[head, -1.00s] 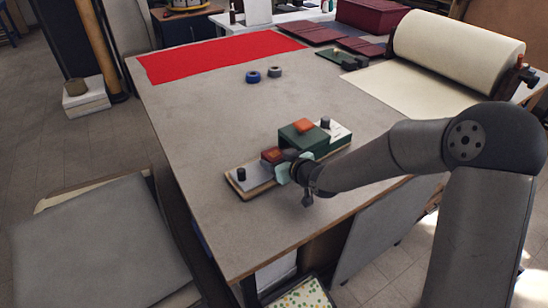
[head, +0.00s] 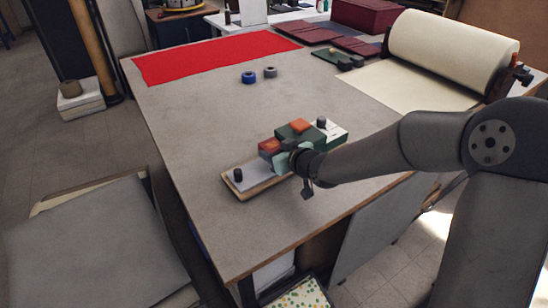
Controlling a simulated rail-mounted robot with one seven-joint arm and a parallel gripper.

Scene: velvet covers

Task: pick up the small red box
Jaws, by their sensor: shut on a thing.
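The small red box (head: 269,147) shows just beyond my gripper (head: 284,151) in the head view, at the left side of a dark green box (head: 291,131). My gripper is shut on the small red box. The box appears raised above a long pale tray or board (head: 262,179), whose left part is bare apart from a black knob. My gripper's fingers are small here and partly hidden behind my wrist.
An orange piece (head: 300,125) lies on the green box. A white block with a dark knob is to its right. Blue (head: 249,77) and grey (head: 270,72) tape rolls, red cloth (head: 215,56) and a cream paper roll (head: 452,46) are farther back. The table's left middle is clear.

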